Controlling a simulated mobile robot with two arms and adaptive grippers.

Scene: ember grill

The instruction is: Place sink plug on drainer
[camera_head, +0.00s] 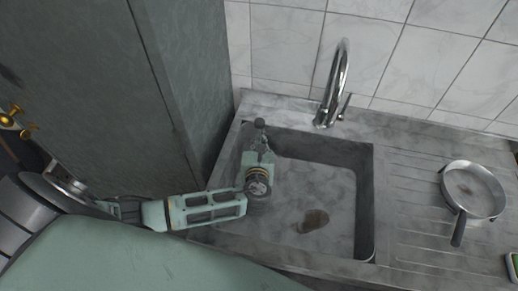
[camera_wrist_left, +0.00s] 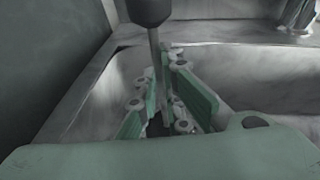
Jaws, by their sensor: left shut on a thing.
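My left gripper (camera_head: 260,139) is over the left side of the sink, towards its back left corner. It is shut on the thin stem of a small piece with a dark round end, which looks like the sink plug (camera_head: 260,123). In the left wrist view the dark end (camera_wrist_left: 148,9) stands up beyond the green finger pads (camera_wrist_left: 170,95), with the grey stem between them. The drainer (camera_head: 415,205) is the ribbed grey surface right of the sink. My right gripper is not in view.
The sink basin (camera_head: 335,177) has a brown patch or object (camera_head: 313,220) on its floor. A chrome tap (camera_head: 337,85) stands behind it. A frying pan (camera_head: 472,188) lies on the drainer's right part; its left part is clear. A tall grey cabinet (camera_head: 190,80) stands close on the left.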

